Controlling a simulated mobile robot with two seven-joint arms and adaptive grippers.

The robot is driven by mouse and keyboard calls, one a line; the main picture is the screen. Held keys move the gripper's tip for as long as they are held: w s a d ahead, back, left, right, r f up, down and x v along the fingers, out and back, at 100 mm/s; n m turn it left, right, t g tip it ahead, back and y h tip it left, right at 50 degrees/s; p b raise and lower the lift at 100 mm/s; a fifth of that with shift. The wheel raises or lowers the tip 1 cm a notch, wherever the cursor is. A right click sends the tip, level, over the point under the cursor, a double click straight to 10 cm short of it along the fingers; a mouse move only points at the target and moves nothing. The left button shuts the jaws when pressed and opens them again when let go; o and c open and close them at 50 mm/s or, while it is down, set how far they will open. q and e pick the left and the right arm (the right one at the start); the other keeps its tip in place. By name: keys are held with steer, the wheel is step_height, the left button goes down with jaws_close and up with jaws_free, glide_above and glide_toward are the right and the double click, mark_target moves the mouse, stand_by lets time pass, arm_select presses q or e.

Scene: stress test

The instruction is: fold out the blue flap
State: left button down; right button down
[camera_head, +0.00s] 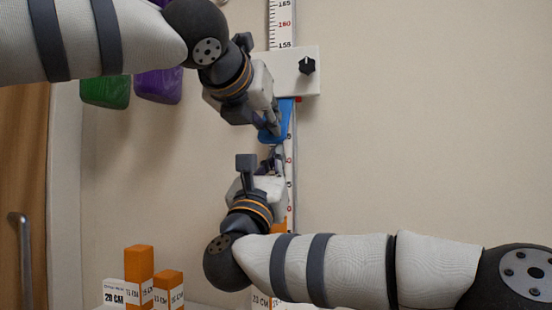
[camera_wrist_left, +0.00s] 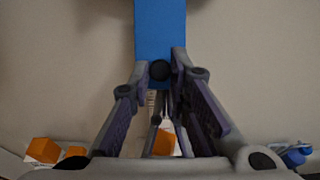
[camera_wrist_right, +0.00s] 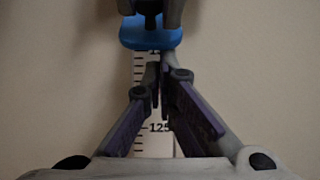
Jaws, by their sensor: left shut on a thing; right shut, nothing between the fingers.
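The blue flap (camera_head: 287,112) hangs from a white slider block (camera_head: 297,72) on a wall-mounted measuring scale (camera_head: 283,20). My left gripper (camera_head: 272,130) reaches down to the flap from the upper left and is shut on it. In the left wrist view the flap (camera_wrist_left: 160,35) runs up from between the fingertips. My right gripper (camera_head: 277,155) is just below the flap, in front of the scale, pointing up, shut and empty. In the right wrist view the flap's lower edge (camera_wrist_right: 150,40) shows above the shut fingers. Both grippers partly hide the scale.
The slider block bears a black knob (camera_head: 307,66). Orange blocks with labels (camera_head: 140,262) stand at the lower left. Green (camera_head: 106,91) and purple (camera_head: 159,86) objects hang at the upper left. A wooden door with a metal handle (camera_head: 22,250) is at the left edge. The wall at right is bare.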

arm_select(q)
steer(key=shift+r, duration=0.2)
arm_select(e)
steer(key=shift+w+r, duration=0.1)
steer(key=shift+r, duration=0.05)
arm_select(q)
steer(key=shift+s+f, duration=0.1)
steer(key=c, duration=1.5)
jaws_free()
steer(key=shift+f, duration=0.2)
arm_select(e)
steer(key=shift+s+a+r+g, duration=0.1)
steer(key=shift+s+r+g, duration=0.2)
steer(key=shift+s+r, duration=0.35)
steer(key=shift+f, duration=0.15)
